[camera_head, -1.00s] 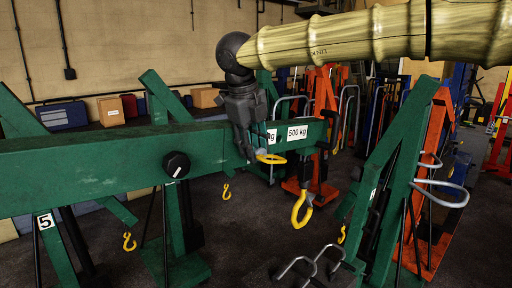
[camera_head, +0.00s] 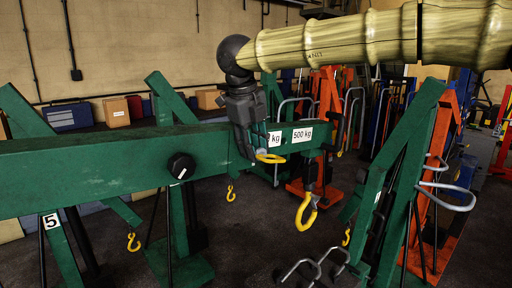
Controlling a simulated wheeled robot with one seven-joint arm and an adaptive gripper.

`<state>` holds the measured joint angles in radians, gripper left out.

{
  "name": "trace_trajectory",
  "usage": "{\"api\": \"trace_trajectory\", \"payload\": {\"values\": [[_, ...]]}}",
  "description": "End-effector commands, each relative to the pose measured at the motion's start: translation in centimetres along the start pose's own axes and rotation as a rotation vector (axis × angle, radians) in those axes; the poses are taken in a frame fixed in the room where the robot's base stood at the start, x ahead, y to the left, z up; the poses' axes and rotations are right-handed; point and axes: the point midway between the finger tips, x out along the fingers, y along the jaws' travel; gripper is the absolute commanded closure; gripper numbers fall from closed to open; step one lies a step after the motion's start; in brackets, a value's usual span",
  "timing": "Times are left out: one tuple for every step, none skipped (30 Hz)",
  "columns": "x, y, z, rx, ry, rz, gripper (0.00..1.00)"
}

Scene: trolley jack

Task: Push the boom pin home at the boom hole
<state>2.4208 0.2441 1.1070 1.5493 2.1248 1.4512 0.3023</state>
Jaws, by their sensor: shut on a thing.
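The green boom (camera_head: 100,168) of the jack runs across the view from the left, with a white 500 kg label (camera_head: 302,135) near its right end. My gripper (camera_head: 248,153) is in front of the boom, just left of the labels, with its fingers pointing down. It is shut on the boom pin, of which a yellow loop (camera_head: 270,157) shows at the fingertips. The pin's shank and the boom hole are hidden behind my gripper and the boom. I cannot tell how deep the pin sits.
A yellow hook (camera_head: 306,212) hangs below the boom's end. A black knob (camera_head: 181,166) sticks out from the boom. Green frames (camera_head: 395,170) and an orange jack (camera_head: 437,190) stand at the right. Dark floor (camera_head: 260,235) is partly clear below.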

Motion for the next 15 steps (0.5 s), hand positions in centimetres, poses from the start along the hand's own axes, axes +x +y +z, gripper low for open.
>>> {"api": "trace_trajectory", "payload": {"values": [[-0.05, -0.01, 0.12, 0.000, -0.001, 0.000, 1.00], [-0.04, 0.00, 0.18, 0.000, -0.001, 0.000, 1.00], [-0.04, -0.01, 0.19, 0.000, -0.001, 0.000, 0.68], [-0.05, -0.01, 0.18, 0.000, -0.001, 0.000, 0.63], [-0.04, 0.00, 0.18, 0.000, -0.001, 0.000, 0.57], [-0.04, 0.01, 0.18, 0.000, -0.001, 0.000, 0.50], [-0.03, 0.01, 0.18, 0.000, -0.001, 0.000, 0.47], [-0.03, 0.02, 0.18, 0.000, -0.001, 0.000, 0.47], [-0.02, 0.02, 0.18, 0.000, -0.001, 0.000, 0.47], [-0.02, 0.02, 0.18, 0.000, -0.001, 0.000, 0.47], [-0.02, 0.02, 0.17, 0.000, -0.001, 0.000, 0.47], [-0.01, 0.02, 0.17, 0.000, 0.000, 0.000, 0.47], [0.00, 0.02, 0.17, 0.000, 0.000, 0.000, 0.47], [0.00, 0.02, 0.17, 0.000, 0.000, 0.000, 0.47], [0.06, 0.03, 0.15, 0.000, 0.000, 0.000, 0.47]]}}
